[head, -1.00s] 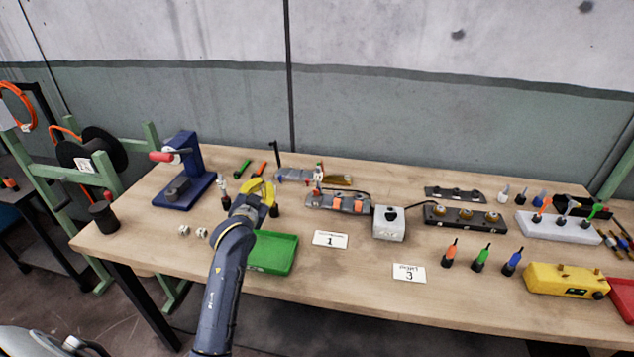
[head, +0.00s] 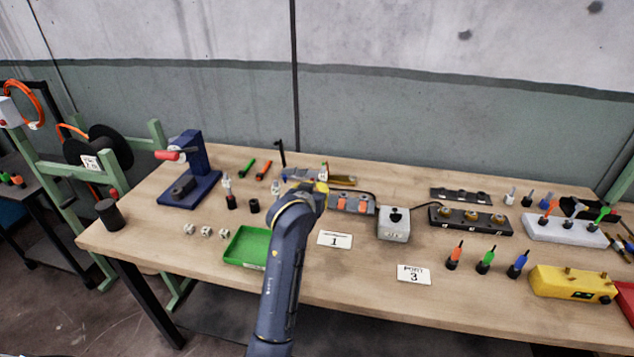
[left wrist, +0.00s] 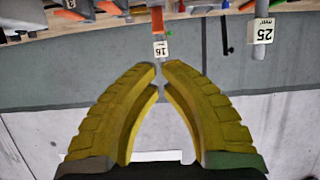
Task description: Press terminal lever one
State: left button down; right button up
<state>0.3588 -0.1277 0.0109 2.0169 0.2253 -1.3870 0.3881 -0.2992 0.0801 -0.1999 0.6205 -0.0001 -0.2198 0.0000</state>
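A grey terminal block (head: 352,203) with orange levers sits mid-table, behind the card marked 1 (head: 334,239). My left gripper (head: 316,187) is at the block's left end, and the gripper and its wrist hide that part of the block. In the left wrist view its yellow fingers (left wrist: 160,68) have their tips close together with only a narrow gap. Orange parts (left wrist: 110,7) show at the top of that view. A post tagged 16 (left wrist: 160,46) lines up with the fingertips; contact cannot be told. My right gripper is not seen.
A green tray (head: 247,246) lies left of my forearm. A grey box (head: 394,224) stands right of the block. A blue press (head: 190,172) is at the left. Clear tabletop lies in front of the cards.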

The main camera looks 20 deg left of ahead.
aim_at(322, 179)
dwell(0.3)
pick_arm(q)
jog(key=shift+x, duration=5)
jog(key=shift+f, duration=0.1)
jog(key=shift+a, duration=0.1)
